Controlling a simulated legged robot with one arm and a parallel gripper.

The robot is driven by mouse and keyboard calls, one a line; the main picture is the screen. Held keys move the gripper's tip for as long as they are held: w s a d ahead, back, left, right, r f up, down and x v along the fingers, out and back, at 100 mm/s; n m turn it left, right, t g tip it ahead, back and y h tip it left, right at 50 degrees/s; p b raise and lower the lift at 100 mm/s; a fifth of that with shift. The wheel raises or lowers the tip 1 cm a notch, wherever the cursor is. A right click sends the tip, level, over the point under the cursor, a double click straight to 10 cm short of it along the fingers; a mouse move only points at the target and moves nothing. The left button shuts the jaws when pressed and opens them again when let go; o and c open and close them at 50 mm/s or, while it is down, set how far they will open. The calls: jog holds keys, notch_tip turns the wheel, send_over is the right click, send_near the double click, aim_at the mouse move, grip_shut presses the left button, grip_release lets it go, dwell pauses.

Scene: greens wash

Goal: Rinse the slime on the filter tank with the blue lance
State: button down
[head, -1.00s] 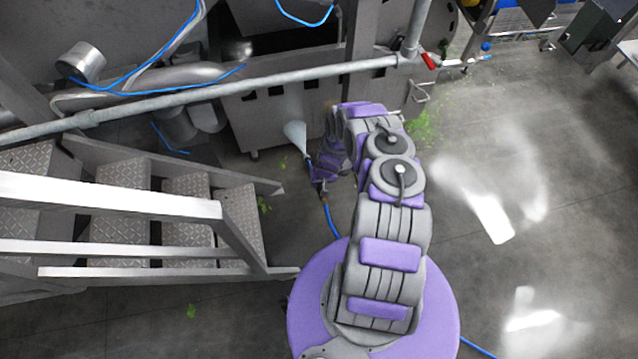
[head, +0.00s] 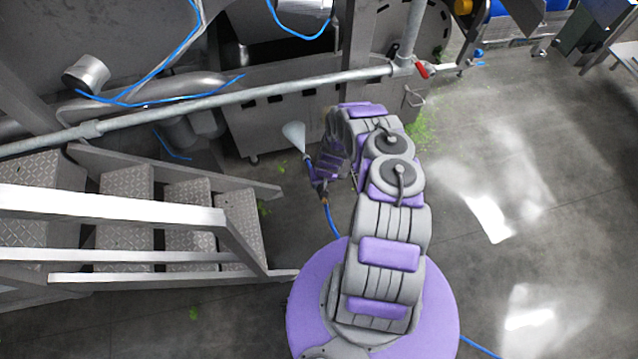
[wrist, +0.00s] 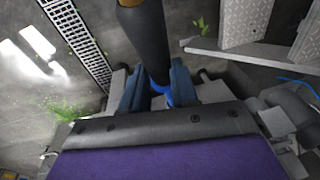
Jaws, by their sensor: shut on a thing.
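The blue lance (head: 308,164) is in my gripper (head: 319,182), left of my purple and grey arm in the head view. A white cone of spray (head: 293,136) leaves its tip, pointing up and left in the picture toward a grey steel body with dark slots (head: 262,122). I cannot tell for sure whether that body is the filter tank, and I cannot make out slime on it. In the wrist view my gripper (wrist: 157,88) is shut around the lance, whose dark shaft (wrist: 144,45) runs up between the fingers.
Metal steps with a pale railing (head: 110,202) stand close on the left. A grey pipe rail (head: 240,103) with a red handle (head: 422,70) crosses in front of the machinery. Green bits (head: 422,130) lie on the floor. The wet floor on the right (head: 530,190) is open.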

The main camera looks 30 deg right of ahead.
dwell(0.3)
jog(key=s+d+p, duration=0.1)
jog(key=s+d, duration=0.2)
jog(key=d, duration=0.7)
jog(key=s+d+p, duration=0.1)
jog(key=s+d, duration=0.1)
jog(key=d, duration=0.8)
jog(key=shift+s+d+r, duration=0.15)
jog(key=shift+s+d, duration=0.1)
jog(key=shift+s, duration=0.15)
dwell(2.5)
jog(key=shift+r, duration=0.15)
notch_tip(320, 180, up, 6)
jog(key=p, duration=0.3)
jog(key=shift+f+p, duration=0.2)
jog(key=shift+p, duration=0.15)
dwell(0.7)
jog(key=shift+a, duration=0.15)
